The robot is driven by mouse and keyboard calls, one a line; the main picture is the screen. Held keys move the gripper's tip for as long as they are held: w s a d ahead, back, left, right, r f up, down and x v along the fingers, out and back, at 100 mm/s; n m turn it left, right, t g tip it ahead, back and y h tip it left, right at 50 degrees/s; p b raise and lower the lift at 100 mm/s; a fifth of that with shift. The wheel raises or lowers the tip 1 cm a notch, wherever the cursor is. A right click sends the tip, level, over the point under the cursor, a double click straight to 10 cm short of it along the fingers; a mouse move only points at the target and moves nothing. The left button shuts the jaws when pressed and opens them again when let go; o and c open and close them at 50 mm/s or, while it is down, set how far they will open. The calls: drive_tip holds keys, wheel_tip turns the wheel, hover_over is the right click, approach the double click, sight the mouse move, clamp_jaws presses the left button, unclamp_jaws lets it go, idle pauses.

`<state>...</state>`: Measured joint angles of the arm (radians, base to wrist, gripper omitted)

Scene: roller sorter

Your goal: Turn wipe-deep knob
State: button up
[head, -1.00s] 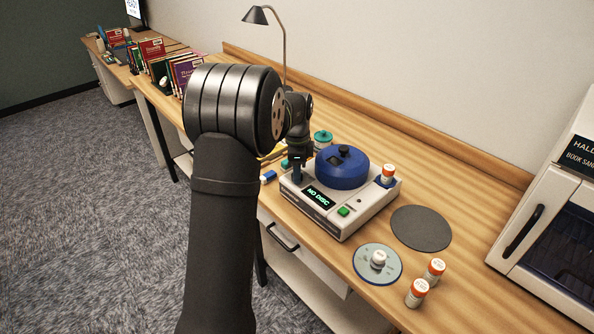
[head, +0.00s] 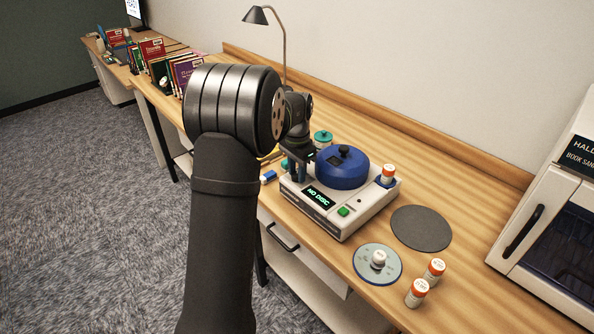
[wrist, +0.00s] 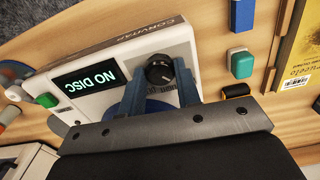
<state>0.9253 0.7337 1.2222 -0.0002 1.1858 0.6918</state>
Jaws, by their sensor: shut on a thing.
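The machine (head: 335,222) is a pale box with a blue round lid (head: 342,172) and a screen (head: 319,198) reading "NO DISC". The dark knob (wrist: 160,69) with a pale pointer mark shows on its top face in the wrist view, with a printed scale beside it. My gripper (wrist: 158,84) has its two blue fingers on either side of the knob and is shut on it. In the head view, my gripper (head: 296,170) is over the machine's left corner, and the knob is hidden there.
A green button (head: 343,212) is on the machine's front. An orange-capped bottle (head: 388,174) stands at its right corner. Small blocks (wrist: 241,64) are near my gripper.

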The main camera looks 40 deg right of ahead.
drive_tip(key=shift+n, duration=0.4)
drive_tip(key=o, duration=1)
wheel_tip(320, 180, up, 18)
drive_tip(key=shift+f, duration=0.25)
drive_tip(key=shift+f, duration=0.15)
wheel_tip(320, 180, down, 17)
drive_tip(key=shift+f, duration=0.1)
idle(0.7)
